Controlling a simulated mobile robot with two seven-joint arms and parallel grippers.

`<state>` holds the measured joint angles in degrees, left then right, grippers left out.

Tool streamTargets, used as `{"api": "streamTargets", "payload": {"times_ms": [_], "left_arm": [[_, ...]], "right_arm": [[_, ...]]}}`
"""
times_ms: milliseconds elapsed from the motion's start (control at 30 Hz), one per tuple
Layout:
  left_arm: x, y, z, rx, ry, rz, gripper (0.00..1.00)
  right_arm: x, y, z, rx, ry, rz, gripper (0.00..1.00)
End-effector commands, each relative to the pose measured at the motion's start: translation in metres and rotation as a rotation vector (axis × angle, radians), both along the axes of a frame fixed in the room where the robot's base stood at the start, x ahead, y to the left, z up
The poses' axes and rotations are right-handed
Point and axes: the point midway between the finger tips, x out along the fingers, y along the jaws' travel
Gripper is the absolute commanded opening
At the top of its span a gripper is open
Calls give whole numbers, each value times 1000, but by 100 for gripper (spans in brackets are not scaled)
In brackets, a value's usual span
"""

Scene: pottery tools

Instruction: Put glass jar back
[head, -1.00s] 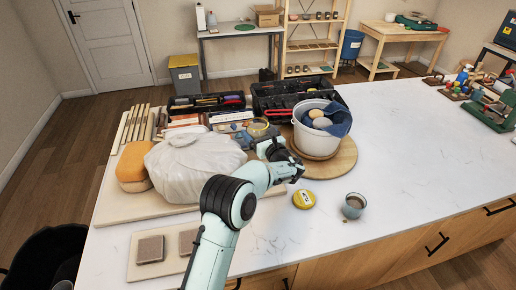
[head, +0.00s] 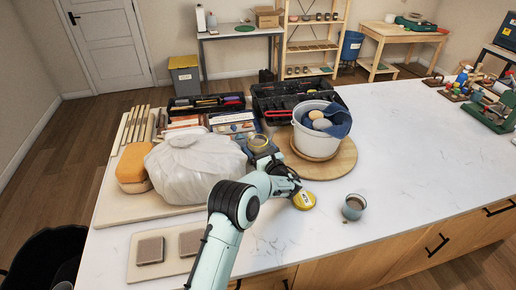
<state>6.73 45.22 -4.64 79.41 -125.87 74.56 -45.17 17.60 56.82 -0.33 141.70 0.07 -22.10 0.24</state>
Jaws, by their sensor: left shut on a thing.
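The round thing with a yellow top (head: 304,201), which I take for the glass jar, is at the front middle of the white counter. Its top has a dark-marked label; its glass sides barely show. My left gripper (head: 297,195) reaches it from the left and is shut on it at its left side. The fingers partly cover that edge. I cannot tell whether the jar is lifted off the counter. My right gripper is not in view.
A small grey cup (head: 353,207) stands just right of the jar. Behind are a white bucket (head: 315,143) on a round wooden board (head: 342,163) and black toolboxes. A wrapped white bundle (head: 195,168) lies left. The counter's right part is mostly clear.

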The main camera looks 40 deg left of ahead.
Motion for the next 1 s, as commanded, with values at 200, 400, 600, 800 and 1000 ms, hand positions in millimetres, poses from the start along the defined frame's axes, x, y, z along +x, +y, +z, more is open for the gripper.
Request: {"api": "streamTargets", "payload": {"times_ms": [200,400,600,800,1000], "left_arm": [[0,0,-3,-1,0,0,100],[0,0,0,-1,0,0,100],[-11,-25,-3,-1,3,-5,100],[-29,-66,-3,-1,2,-5,100],[-42,-97,-1,-1,1,-3,100]], "right_arm": [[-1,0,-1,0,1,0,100],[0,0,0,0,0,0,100],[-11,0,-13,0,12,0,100],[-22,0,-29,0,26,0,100],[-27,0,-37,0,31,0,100]]}}
